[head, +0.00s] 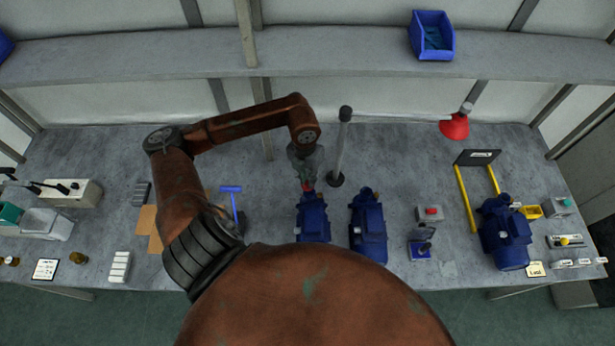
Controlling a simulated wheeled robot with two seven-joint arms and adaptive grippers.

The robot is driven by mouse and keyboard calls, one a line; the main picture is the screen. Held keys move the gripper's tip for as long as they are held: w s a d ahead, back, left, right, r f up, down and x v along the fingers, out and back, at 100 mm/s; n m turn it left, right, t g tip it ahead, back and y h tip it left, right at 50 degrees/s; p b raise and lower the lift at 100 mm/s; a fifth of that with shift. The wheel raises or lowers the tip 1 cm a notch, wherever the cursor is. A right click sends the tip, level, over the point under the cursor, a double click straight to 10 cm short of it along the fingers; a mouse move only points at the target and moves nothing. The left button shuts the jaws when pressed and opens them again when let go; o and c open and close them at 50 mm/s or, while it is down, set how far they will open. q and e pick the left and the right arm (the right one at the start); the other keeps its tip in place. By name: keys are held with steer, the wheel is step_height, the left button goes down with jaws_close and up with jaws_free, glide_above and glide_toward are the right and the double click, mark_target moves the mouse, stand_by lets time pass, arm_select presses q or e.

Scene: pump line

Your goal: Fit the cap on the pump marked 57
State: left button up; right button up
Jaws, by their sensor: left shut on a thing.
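My left gripper (307,178) points down over the back end of a blue pump (313,222) near the middle of the bench. It is shut on a small red piece, likely the cap (308,187), of which only a little shows. The red piece is at the pump's back end; I cannot tell whether it touches or hovers just above. A second blue pump (369,228) stands just to the right. A third blue pump (505,235) stands farther right, by a yellow-railed frame. I cannot read any number on the pumps. My right gripper is not in view.
A blue T-handled tool (232,200) lies left of the pumps. A red-button box (430,213) stands right of them. A blue bin (432,35) sits on the shelf above.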

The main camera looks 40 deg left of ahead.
mark_target(307, 183)
arm_select(q)
step_height(307, 183, down, 3)
steer(key=shift+r+b, duration=0.1)
steer(key=shift+b, duration=0.5)
steer(key=shift+f+b, duration=0.5)
steer(key=shift+c, duration=0.3)
steer(key=shift+f, duration=0.1)
steer(key=shift+d, duration=0.2)
steer(key=shift+d, duration=0.1)
steer(key=shift+w+b, duration=0.1)
steer(key=shift+b, duration=0.45)
stand_by(0.3)
steer(key=shift+f, duration=0.15)
stand_by(0.4)
steer(key=o, duration=0.9)
